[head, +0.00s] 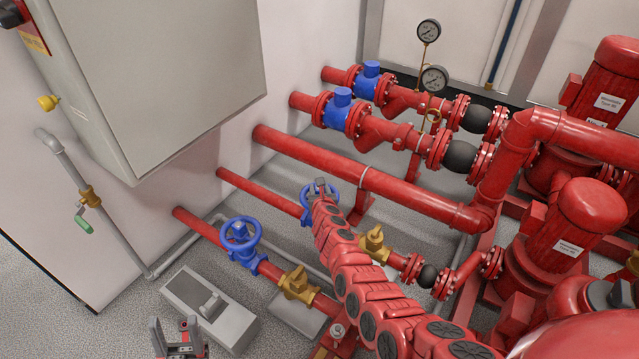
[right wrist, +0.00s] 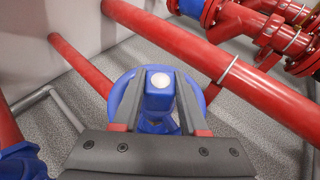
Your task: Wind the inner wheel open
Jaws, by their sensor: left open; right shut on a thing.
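Two blue handwheels sit on thin red pipes in the head view. The nearer wheel (head: 241,240) is in plain sight. The inner wheel (head: 307,203) is farther back and partly hidden by my right arm. My right gripper (head: 321,188) is at the inner wheel. In the right wrist view, its fingers lie on both sides of the blue hub (right wrist: 160,95) with a pale top, shut on it, with the wheel's rim (right wrist: 117,98) around them. My left gripper (head: 180,340) is open and empty at the bottom edge of the head view.
A grey cabinet (head: 160,75) stands at upper left. A grey box with a pedal-like part (head: 208,305) lies on the floor near my left gripper. Brass valves (head: 298,284) sit on the pipes. A thick red pipe (head: 330,166) runs behind the inner wheel. Red pumps (head: 560,235) fill the right.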

